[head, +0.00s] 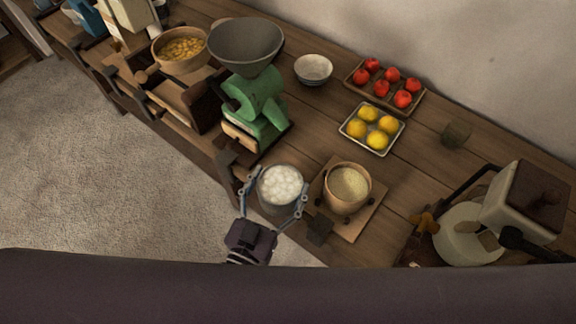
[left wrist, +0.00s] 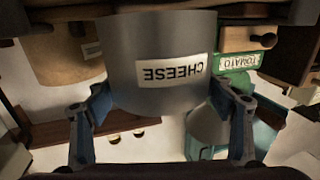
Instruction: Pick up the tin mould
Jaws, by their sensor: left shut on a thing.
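The tin mould (head: 277,209) is a grey round tin filled with white, lumpy contents. It sits between the fingers of my left gripper (head: 272,194), at the counter's front edge in the head view. In the left wrist view the tin (left wrist: 160,40) fills the top middle, with a CHEESE label that reads upside down. My left gripper (left wrist: 160,112) is shut on it, one blue-grey finger on each side. I cannot tell from these views whether the tin touches the counter. My right gripper is not in view.
A wooden tub of grain (head: 349,184) stands on a board close right of the tin. A green mill (head: 255,108) stands behind left. Trays of lemons (head: 371,129) and tomatoes (head: 385,84) and a white bowl (head: 313,69) are farther back. A white machine (head: 470,232) stands at right.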

